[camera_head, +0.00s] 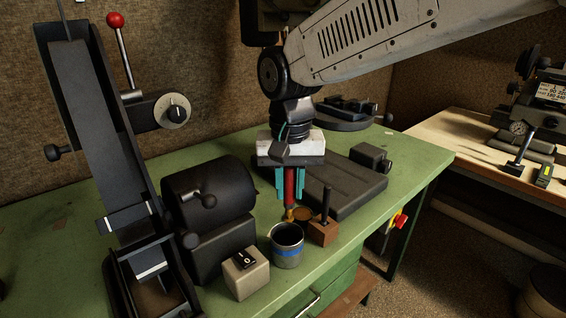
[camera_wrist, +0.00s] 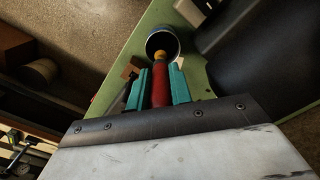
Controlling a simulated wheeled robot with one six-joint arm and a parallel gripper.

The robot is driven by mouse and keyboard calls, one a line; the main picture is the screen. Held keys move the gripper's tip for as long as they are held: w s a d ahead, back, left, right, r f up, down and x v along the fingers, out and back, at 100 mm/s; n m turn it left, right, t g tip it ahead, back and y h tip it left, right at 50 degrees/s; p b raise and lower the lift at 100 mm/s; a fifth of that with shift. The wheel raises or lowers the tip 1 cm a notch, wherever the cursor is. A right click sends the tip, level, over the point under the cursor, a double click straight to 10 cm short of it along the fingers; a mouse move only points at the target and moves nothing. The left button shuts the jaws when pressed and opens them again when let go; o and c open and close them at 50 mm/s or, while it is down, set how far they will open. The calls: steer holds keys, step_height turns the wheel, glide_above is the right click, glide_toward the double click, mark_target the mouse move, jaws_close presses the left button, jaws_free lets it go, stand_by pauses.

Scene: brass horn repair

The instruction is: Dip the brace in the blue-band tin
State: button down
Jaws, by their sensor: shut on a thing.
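The blue-band tin (camera_head: 287,258) stands upright near the front edge of the green bench, its dark mouth open. In the wrist view the tin (camera_wrist: 176,50) lies just beyond the fingertips. My gripper (camera_head: 290,190), with teal fingers, is shut on a red piece with a brass-coloured tip, which I take for the brace (camera_head: 290,184). The brace points down, its tip above and behind the tin's rim in the head view. In the wrist view the brace (camera_wrist: 161,88) lies between the fingers, its tip overlapping the tin's near rim. I cannot tell the exact gap.
A wooden block with a black handle (camera_head: 323,232) stands just right of the tin. A beige switch box (camera_head: 246,274) and a black machine (camera_head: 212,215) stand to its left. A dark flat slab (camera_head: 350,192) lies behind. A small brass-coloured round thing shows behind the tin.

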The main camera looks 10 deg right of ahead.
mark_target(287, 216)
steer(key=shift+w+f, duration=0.2)
steer(key=shift+w, duration=0.3)
steer(key=shift+a+f, duration=0.1)
steer(key=shift+f, duration=4.1)
steer(key=shift+r, duration=0.1)
steer(key=shift+s+r, duration=0.1)
steer(key=shift+r, duration=3.85)
